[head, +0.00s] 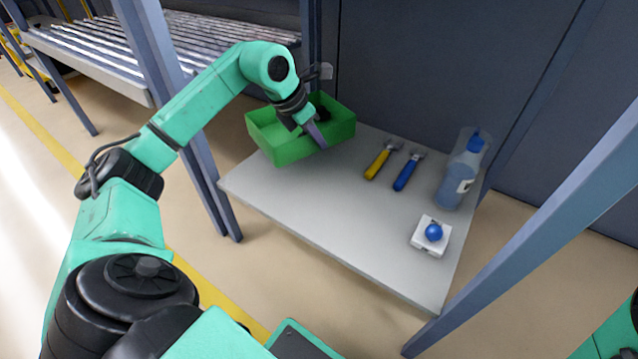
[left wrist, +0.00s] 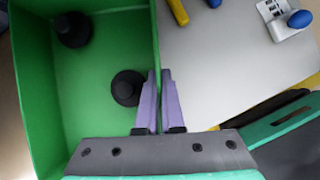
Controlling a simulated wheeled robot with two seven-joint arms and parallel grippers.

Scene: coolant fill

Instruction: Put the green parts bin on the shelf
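The green parts bin (head: 290,148) is at the back left corner of the grey shelf board (head: 330,205), partly past its left edge. I cannot tell whether it rests on the board or hangs just above it. My left gripper (head: 318,138) reaches into the bin from above, at its near right wall. In the left wrist view, the purple fingers of my left gripper (left wrist: 160,105) are closed around the wall of the bin (left wrist: 105,50), one on each side. Two black round parts (left wrist: 128,88) lie inside the bin. My right gripper is out of view.
The board's front middle is clear.

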